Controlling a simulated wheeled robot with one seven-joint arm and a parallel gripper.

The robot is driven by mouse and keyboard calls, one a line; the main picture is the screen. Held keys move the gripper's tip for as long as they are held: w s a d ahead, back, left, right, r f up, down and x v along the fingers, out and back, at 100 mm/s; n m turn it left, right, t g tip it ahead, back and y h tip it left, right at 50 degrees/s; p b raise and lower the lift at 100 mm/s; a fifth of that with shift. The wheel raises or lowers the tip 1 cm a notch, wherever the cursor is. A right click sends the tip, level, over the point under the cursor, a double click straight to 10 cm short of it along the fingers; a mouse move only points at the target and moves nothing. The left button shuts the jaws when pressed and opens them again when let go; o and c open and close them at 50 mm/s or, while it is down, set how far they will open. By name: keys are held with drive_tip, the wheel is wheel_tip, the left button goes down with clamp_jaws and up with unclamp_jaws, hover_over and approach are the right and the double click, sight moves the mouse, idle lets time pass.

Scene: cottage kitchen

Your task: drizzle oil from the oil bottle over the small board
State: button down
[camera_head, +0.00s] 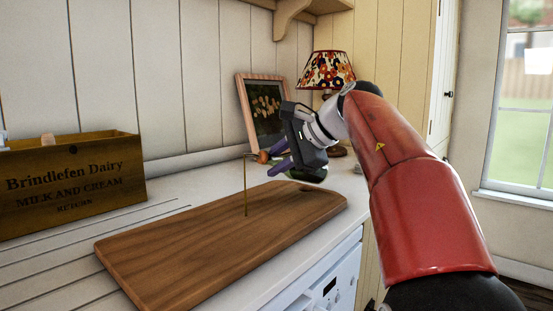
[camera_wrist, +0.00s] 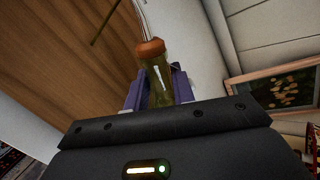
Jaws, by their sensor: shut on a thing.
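My gripper (camera_head: 279,153) is shut on the oil bottle and holds it tilted over the right rear part of the board. In the wrist view the oil bottle (camera_wrist: 157,83) shows between the purple fingers (camera_wrist: 156,88), greenish with an orange-brown top. In the head view its orange-brown top (camera_head: 263,156) points left; my gripper hides much of the bottle. A thin golden stream of oil (camera_head: 245,188) falls from the bottle's mouth to the board. The wooden small board (camera_head: 170,260) lies flat on the white counter; it also shows in the wrist view (camera_wrist: 75,40).
A wooden dairy crate (camera_head: 70,182) stands at the left rear of the counter (camera_head: 180,178). A framed picture (camera_head: 262,115) leans on the back wall. A lamp with a flowered shade (camera_head: 326,70) stands behind my gripper. A window is at the right.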

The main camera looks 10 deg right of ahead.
drive_tip(key=shift+f+h, duration=0.3)
drive_tip(key=shift+f, duration=0.1)
drive_tip(key=shift+d+f+n+t+h+b, duration=0.1)
drive_tip(key=shift+f+n+t+h+b, duration=0.35)
drive_tip(key=shift+f+b, duration=0.65)
idle(0.6)
drive_tip(key=shift+r, duration=0.3)
drive_tip(key=shift+r+g+y+p, duration=0.25)
drive_tip(key=shift+r+g+p, duration=0.1)
drive_tip(key=shift+p, duration=0.45)
drive_tip(key=shift+w+d+r+m+y+p, duration=0.1)
drive_tip(key=shift+r+m+y+p, duration=0.15)
drive_tip(key=shift+m+y+p, duration=0.35)
drive_tip(key=shift+f+g, duration=0.25)
drive_tip(key=shift+g, duration=0.05)
drive_tip(key=shift+r+m+y+b, duration=0.1)
drive_tip(key=shift+m+y+b, duration=0.3)
drive_tip(key=shift+y, duration=0.2)
